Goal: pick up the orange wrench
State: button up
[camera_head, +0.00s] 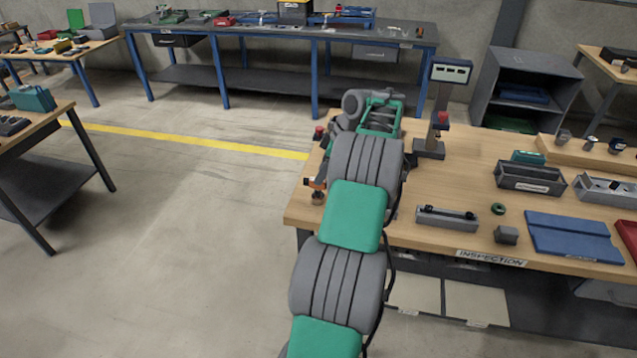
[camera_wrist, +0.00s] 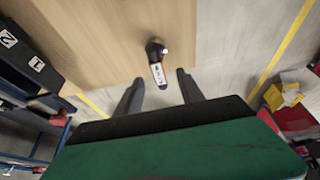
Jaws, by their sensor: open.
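A small tool with a dark head and an orange-edged, white-labelled handle, apparently the orange wrench (camera_wrist: 157,69), shows on the wooden tabletop in the wrist view. My gripper (camera_wrist: 158,79) is open there, with its two dark fingers apart. The handle's near end lies in the gap between the fingertips in the picture; I cannot tell the height between them. Neither finger appears to touch it.
The inspection table (camera_head: 465,170) holds a grey tray (camera_head: 447,218), a green ring (camera_head: 498,209), a grey block (camera_head: 506,235), a blue mat (camera_head: 573,238) and a dark bin (camera_head: 530,178). Open floor lies left.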

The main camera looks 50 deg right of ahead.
aim_at(314, 187)
jog(key=p+x, duration=0.1)
jog(key=x, duration=0.6)
jog(key=shift+d+f, duration=0.1)
jog(key=shift+f, duration=0.25)
grip_shut()
dwell(0.9)
